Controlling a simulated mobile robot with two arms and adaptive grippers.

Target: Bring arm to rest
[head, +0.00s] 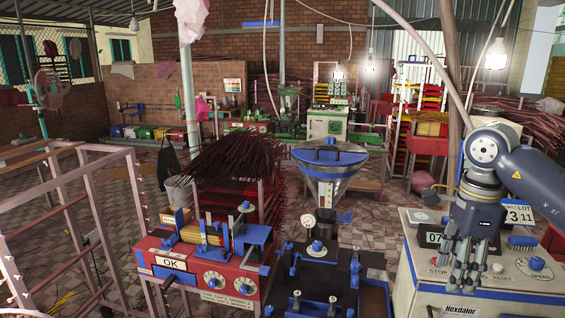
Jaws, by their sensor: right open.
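My right arm (530,180) comes in from the right edge, bends at a rounded joint and hangs its wrist down. My right gripper (464,278) points downward with its dark fingers spread, and nothing shows between them. In this view it is in front of the white control box (520,292) and hides part of its face and display. I cannot tell whether the fingers touch the box. My left gripper is not in view.
A red machine marked OK (205,278) stands at the lower middle, beside a dark extruder with a metal hopper (327,185). Bundles of dark red sticks (235,165) stand behind. A pink metal rack (75,215) is at left. Tiled floor (120,215) shows between the rack and the machine.

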